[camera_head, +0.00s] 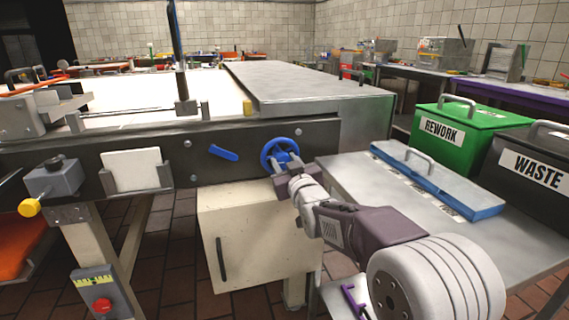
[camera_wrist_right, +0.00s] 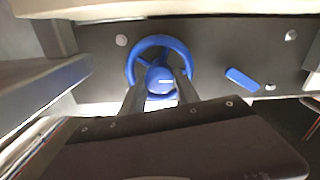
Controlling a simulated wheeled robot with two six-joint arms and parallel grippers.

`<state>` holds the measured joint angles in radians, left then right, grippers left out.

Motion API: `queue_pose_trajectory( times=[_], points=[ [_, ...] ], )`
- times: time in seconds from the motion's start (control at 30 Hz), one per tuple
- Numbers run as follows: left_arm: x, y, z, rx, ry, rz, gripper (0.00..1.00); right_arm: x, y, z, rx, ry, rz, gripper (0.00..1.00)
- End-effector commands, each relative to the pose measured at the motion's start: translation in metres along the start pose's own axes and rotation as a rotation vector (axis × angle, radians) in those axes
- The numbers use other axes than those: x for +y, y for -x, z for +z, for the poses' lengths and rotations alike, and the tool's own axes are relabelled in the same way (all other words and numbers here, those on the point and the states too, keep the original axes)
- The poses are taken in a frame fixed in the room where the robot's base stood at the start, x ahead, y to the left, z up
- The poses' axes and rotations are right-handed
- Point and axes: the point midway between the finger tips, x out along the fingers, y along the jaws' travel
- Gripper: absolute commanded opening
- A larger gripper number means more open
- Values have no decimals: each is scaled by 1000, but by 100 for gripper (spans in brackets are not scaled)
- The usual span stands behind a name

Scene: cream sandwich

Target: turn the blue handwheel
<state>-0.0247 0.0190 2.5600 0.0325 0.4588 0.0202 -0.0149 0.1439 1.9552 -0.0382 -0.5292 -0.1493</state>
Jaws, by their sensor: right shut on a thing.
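The blue handwheel (camera_head: 280,152) is mounted on the dark front panel of the long table, right of the middle. It also shows in the right wrist view (camera_wrist_right: 160,45), with a rim, spokes and a round hub. My right gripper (camera_head: 288,168) reaches it from the front. In the right wrist view its two fingers (camera_wrist_right: 158,88) stand on either side of the blue hub and are shut on it, inside the rim. The fingers hide part of the lower rim. My left gripper is not in view.
A blue lever (camera_head: 223,153) sits on the panel left of the wheel. A cream cabinet (camera_head: 258,235) hangs below. To the right, a metal side table (camera_head: 375,200) carries a blue-edged tray; a green REWORK bin (camera_head: 455,132) and a dark WASTE bin (camera_head: 520,175) stand beyond it.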

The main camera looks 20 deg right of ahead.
Motion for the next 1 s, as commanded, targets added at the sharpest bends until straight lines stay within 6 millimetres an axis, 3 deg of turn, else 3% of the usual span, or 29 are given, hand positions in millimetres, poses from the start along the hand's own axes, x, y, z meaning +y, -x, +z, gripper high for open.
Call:
queue_pose_trajectory(
  times=[1.0],
  points=[
    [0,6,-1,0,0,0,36,3,0,3,-5,-961,1,0]
  ],
)
